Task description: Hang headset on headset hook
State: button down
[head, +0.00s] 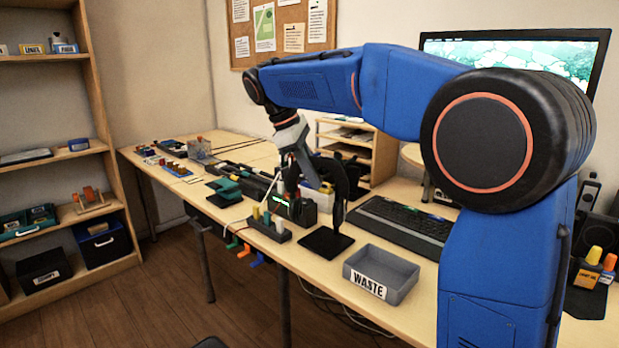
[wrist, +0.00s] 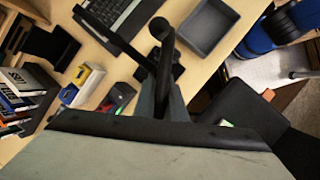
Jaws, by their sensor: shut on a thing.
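The black headset (head: 352,178) is in my gripper (head: 312,181), above the table in the head view. In the wrist view a black curved piece with a rounded end (wrist: 162,45) stands out between the fingers of my gripper (wrist: 166,100); it looks like part of the headset. My gripper is shut on it. The headset hook is a dark post on a flat black base (head: 326,243) near the table's front edge. The headset overlaps the top of the post in the head view. I cannot tell whether the headset touches or rests on the hook.
A grey WASTE tray (head: 382,272) stands right of the hook base. A keyboard (head: 400,226) lies behind it. A dark block with coloured pegs (head: 268,229) is to the left. Small tools and boxes fill the table's far left. A monitor (head: 540,50) stands at the back right.

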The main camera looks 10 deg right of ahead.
jog(key=shift+w+d+f, duration=0.25)
jog(key=shift+w+d, duration=0.1)
jog(key=shift+d, duration=0.2)
jog(key=shift+w+d+f, duration=0.2)
jog(key=shift+w+d, duration=0.2)
jog(key=shift+d, duration=0.2)
jog(key=shift+w+d+f, duration=0.25)
jog(key=shift+w+d, duration=0.1)
jog(key=shift+d, duration=0.2)
jog(key=shift+f, duration=0.1)
